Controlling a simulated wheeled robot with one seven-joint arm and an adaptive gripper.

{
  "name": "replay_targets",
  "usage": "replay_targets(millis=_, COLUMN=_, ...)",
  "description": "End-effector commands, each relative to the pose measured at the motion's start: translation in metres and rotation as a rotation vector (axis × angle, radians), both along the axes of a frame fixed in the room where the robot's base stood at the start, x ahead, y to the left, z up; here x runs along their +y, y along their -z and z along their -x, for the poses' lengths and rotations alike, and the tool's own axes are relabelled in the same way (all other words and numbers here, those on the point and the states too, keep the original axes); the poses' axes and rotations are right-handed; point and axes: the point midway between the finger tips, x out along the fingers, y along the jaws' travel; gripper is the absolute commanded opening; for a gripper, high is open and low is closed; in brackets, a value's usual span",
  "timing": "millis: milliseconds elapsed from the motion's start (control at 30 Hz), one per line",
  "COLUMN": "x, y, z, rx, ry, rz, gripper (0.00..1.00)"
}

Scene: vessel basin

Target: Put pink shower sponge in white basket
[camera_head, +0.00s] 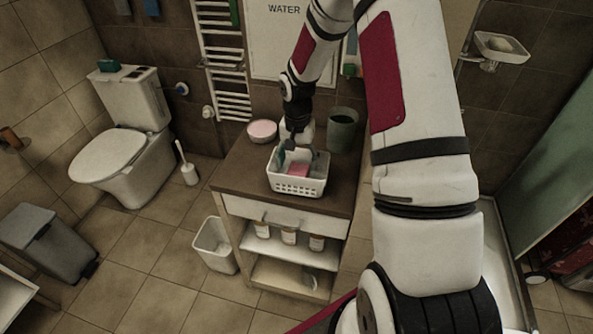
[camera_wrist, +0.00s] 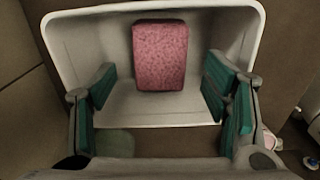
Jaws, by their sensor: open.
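The white basket (camera_head: 297,186) stands on the brown top of a small cabinet in the head view, and its rim and walls fill much of the wrist view (camera_wrist: 66,50). The pink shower sponge (camera_wrist: 160,55) lies inside the basket, and it shows as a pink patch in the head view (camera_head: 299,171). My gripper (camera_wrist: 157,95) is over the basket with its green-padded fingers spread wide. The fingers are on either side of the sponge's near end and apart from it. In the head view the gripper (camera_head: 297,156) is partly hidden by the basket and my arm.
On the cabinet (camera_head: 236,179) stand a pink-topped bowl (camera_head: 262,131) and a dark green cup (camera_head: 342,130) behind the basket. Bottles sit on the shelf below. A white bin (camera_head: 214,246) stands on the floor at left, with a toilet (camera_head: 125,150) beyond.

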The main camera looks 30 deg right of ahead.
Motion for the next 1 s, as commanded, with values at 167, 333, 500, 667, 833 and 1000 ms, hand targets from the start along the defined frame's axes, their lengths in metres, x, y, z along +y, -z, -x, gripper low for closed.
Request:
replay_targets(millis=167, x=0.0, y=-0.035, z=-0.002, rx=-0.004, ry=0.0, rz=0.002, gripper=0.69)
replay_targets(millis=333, x=0.0, y=-0.057, z=-0.001, rx=-0.001, ry=-0.001, rz=0.001, gripper=0.69)
replay_targets(millis=500, x=0.002, y=-0.072, z=0.001, rx=-0.006, ry=-0.011, rz=0.005, gripper=0.69)
replay_targets(millis=667, x=0.016, y=-0.116, z=0.01, rx=-0.044, ry=-0.086, rz=0.04, gripper=0.69)
replay_targets(millis=833, x=0.041, y=-0.183, z=0.039, rx=-0.108, ry=-0.215, rz=0.093, gripper=0.69)
replay_targets(millis=1000, x=0.068, y=-0.238, z=0.078, rx=-0.176, ry=-0.342, rz=0.135, gripper=0.69)
